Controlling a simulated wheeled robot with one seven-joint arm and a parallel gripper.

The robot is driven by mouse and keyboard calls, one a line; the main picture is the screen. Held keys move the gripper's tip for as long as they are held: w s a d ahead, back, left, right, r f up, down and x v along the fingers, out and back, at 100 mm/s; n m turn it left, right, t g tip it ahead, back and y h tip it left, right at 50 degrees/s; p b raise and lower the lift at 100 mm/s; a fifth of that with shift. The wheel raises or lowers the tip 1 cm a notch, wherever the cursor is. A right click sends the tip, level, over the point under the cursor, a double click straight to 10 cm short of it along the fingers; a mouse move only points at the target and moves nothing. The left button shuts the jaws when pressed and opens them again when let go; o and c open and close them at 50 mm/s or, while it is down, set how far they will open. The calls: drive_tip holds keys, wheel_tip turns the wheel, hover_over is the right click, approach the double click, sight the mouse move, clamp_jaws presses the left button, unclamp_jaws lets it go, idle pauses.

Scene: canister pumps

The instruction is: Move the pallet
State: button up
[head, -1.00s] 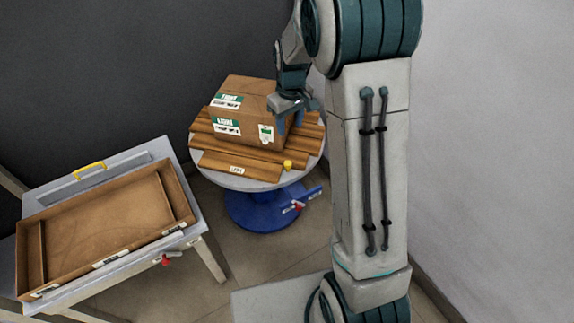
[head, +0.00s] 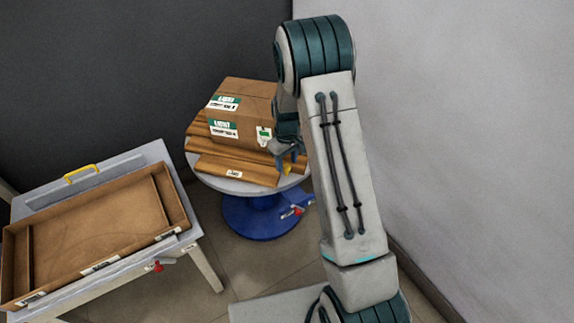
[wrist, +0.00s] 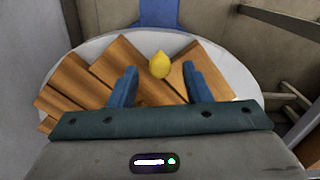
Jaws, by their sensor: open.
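The wooden pallet (head: 205,144) lies on a round grey-topped stand (head: 245,187) with a blue base. A brown cardboard box (head: 240,105) with white and green labels sits on top of it. In the wrist view the pallet's slats (wrist: 85,85) fan across the round top, and a small yellow object (wrist: 160,65) lies at a gap between slats. My gripper (head: 290,160) is at the stand's right front, beside the box. In the wrist view its blue fingers (wrist: 160,85) are apart with nothing held between them, over the pallet's edge. My arm hides the pallet's right part in the head view.
A grey table (head: 120,165) at the left bears a shallow brown tray (head: 100,225) with an empty middle, and a yellow handle (head: 82,172). A red-handled part (head: 297,211) shows on the stand's base. Dark and pale walls stand close behind and to the right.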

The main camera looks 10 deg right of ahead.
drive_tip(key=shift+f, duration=0.85)
clamp_jaws()
drive_tip(key=shift+d, duration=0.1)
